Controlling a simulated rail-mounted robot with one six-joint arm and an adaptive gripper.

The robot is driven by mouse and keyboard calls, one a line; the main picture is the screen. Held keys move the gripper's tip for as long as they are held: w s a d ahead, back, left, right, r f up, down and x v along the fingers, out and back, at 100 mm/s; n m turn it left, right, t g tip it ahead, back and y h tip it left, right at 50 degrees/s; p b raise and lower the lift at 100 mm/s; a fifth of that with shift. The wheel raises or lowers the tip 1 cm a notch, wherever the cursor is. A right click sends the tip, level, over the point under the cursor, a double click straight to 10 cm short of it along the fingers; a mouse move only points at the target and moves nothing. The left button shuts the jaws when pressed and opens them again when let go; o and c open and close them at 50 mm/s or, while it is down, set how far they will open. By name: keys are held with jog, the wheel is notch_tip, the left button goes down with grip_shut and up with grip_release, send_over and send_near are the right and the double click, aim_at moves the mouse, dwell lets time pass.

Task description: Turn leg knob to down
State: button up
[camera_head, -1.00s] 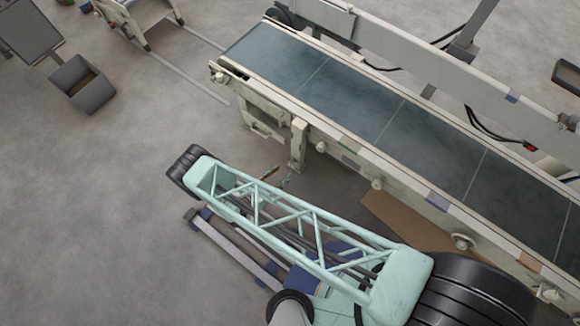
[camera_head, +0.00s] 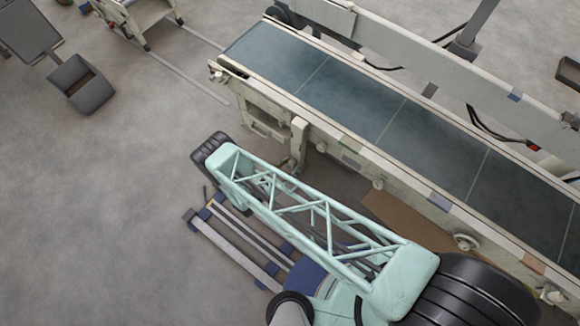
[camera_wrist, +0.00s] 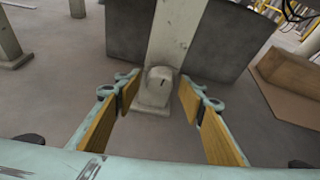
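In the wrist view a pale knob (camera_wrist: 155,92) with a short dark mark on its face sits low on the upright conveyor leg (camera_wrist: 178,35). My gripper (camera_wrist: 158,100) is open, its two wood-coloured padded fingers apart on the left and right of the knob. The knob appears between and slightly beyond the fingertips; I see no contact. The dark mark is tilted slightly off vertical. In the head view the leg (camera_head: 298,143) stands under the near side of the conveyor; my arm hides the gripper, and I cannot make out the knob there.
The conveyor belt (camera_head: 400,125) runs diagonally above the leg. A brown board (camera_wrist: 290,82) lies on the floor to the right in the wrist view. A dark grey bin (camera_head: 85,85) stands far left in the head view. The floor left of my arm is mostly clear.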

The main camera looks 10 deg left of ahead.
jog(key=shift+c, duration=0.3)
jog(key=c, duration=0.8)
jog(key=shift+n+h, duration=0.3)
jog(key=shift+n, duration=0.2)
jog(key=o, duration=0.9)
jog(key=shift+c, duration=0.2)
jog(key=v, duration=1.2)
jog(key=shift+w+r, duration=0.15)
